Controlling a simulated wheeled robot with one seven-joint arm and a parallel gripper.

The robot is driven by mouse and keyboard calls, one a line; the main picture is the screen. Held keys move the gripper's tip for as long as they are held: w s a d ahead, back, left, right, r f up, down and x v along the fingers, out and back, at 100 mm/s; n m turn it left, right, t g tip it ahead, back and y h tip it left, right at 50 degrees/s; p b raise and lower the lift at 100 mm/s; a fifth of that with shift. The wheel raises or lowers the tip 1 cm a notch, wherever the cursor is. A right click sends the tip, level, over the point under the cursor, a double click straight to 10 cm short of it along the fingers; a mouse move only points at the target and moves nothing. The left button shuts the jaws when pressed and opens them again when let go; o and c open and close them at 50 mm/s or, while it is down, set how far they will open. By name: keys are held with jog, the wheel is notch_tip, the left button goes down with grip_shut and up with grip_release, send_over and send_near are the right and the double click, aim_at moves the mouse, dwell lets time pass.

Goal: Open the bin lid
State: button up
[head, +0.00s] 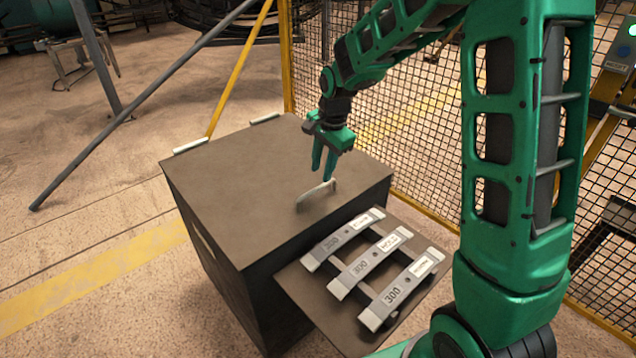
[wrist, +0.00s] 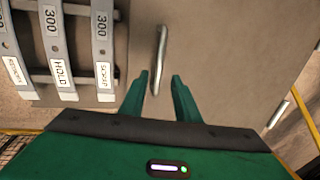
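The bin is a dark brown box with a flat lid (head: 250,185), which lies closed on top. A pale curved handle (head: 316,195) stands on the lid near the edge beside the rack. My gripper (head: 322,178) is above the lid, close to the handle, with its green fingers pointing down. I cannot tell the exact height between fingertips and handle.
A shelf (head: 300,285) on the bin's near right side carries three grey bars marked 300 (head: 402,290), with labels. Two pale hinge-like pieces (head: 191,145) sit on the lid's far edge. A yellow-framed mesh fence (head: 410,130) stands behind. Floor at left is open.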

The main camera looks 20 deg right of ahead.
aim_at(318, 187)
jog(key=f, duration=0.4)
jog(key=w+f, duration=0.1)
jog(key=shift+a+f, duration=0.2)
jog(key=shift+f, duration=0.2)
grip_shut()
